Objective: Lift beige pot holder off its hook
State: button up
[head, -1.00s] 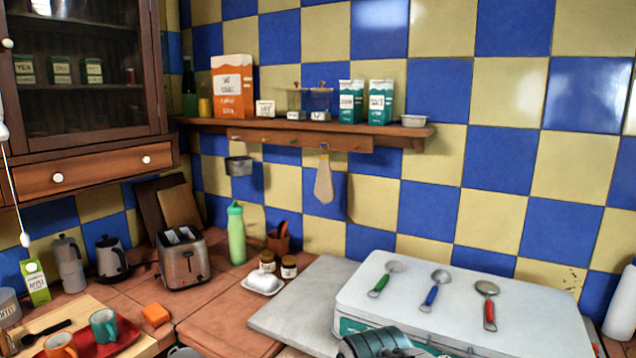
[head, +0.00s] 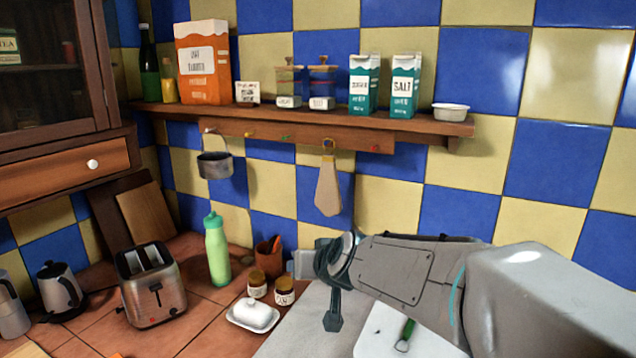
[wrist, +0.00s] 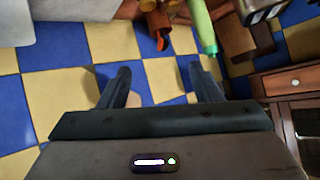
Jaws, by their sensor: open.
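The beige pot holder (head: 328,192) hangs flat by its loop from a hook (head: 328,146) on the rail under the wall shelf, in the middle of the head view. My gripper (head: 318,275) is low in front of the wall, below the pot holder and apart from it. In the wrist view my gripper (wrist: 160,76) shows two dark fingers spread apart with nothing held between them. Blue and yellow tiles fill the gap. I cannot pick out the pot holder for certain in the wrist view.
The wooden shelf (head: 300,119) above carries boxes, jars and a white bowl (head: 454,112). A small metal pot (head: 214,165) hangs left of the pot holder. A green bottle (head: 217,250), toaster (head: 152,285) and butter dish (head: 253,315) stand on the counter. The wall right of the pot holder is clear.

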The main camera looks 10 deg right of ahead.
jog(key=w+r+m+t+h+p, duration=0.2)
jog(key=w+r+t+h, duration=0.15)
jog(key=w+r, duration=0.6)
jog(key=m+h+p, duration=0.3)
jog(key=m+h, duration=0.2)
jog(key=h, duration=0.4)
send_near(327, 160)
jog(key=shift+t, duration=0.45)
jog(key=x, duration=0.3)
jog(key=f+p+x, duration=0.1)
jog(key=x, duration=0.1)
jog(key=shift+w+d+f, duration=0.1)
jog(key=shift+w+d, duration=0.05)
jog(key=shift+w, duration=0.15)
jog(key=shift+w+d+p, duration=0.2)
jog(key=shift+w+p, duration=0.05)
jog(key=shift+p, duration=0.1)
jog(key=x, duration=0.2)
jog(key=p+x, duration=0.1)
jog(key=shift+w+d+r, duration=0.2)
jog(key=shift+d+r, duration=0.15)
jog(key=shift+d, duration=0.05)
jog(key=shift+w+d+p, duration=0.2)
jog(key=shift+w+p, duration=0.1)
jog(key=shift+w, duration=0.05)
grip_shut()
